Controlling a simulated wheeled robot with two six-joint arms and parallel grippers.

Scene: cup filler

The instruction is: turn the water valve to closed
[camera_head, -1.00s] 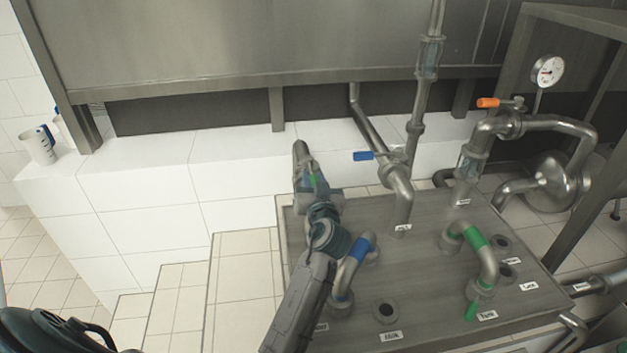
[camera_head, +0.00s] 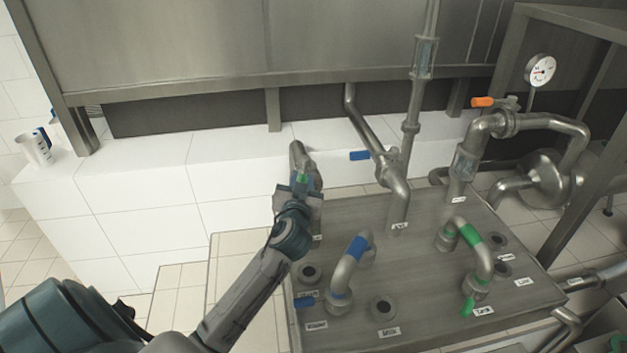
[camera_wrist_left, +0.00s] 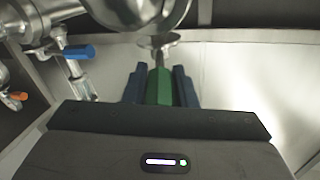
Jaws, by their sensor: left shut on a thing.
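A green valve handle (camera_head: 303,179) belongs to the leftmost steel pipe (camera_head: 297,153) behind the metal deck. My left gripper (camera_head: 301,188) is shut on this handle. In the left wrist view the green handle (camera_wrist_left: 158,87) stands between the two blue fingers of the gripper (camera_wrist_left: 160,84), with the pipe above it. The other two valves have a blue handle (camera_head: 360,156) and an orange handle (camera_head: 483,102). The label by the left pipe is partly hidden and too small to read. My right gripper is not in view.
The metal deck (camera_head: 415,262) carries a blue-banded bent pipe (camera_head: 347,272), a green-banded bent pipe (camera_head: 484,262) and open ports. A gauge (camera_head: 540,69) is at upper right. A white ledge (camera_head: 140,181) runs at left, with cups (camera_head: 36,148) on it.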

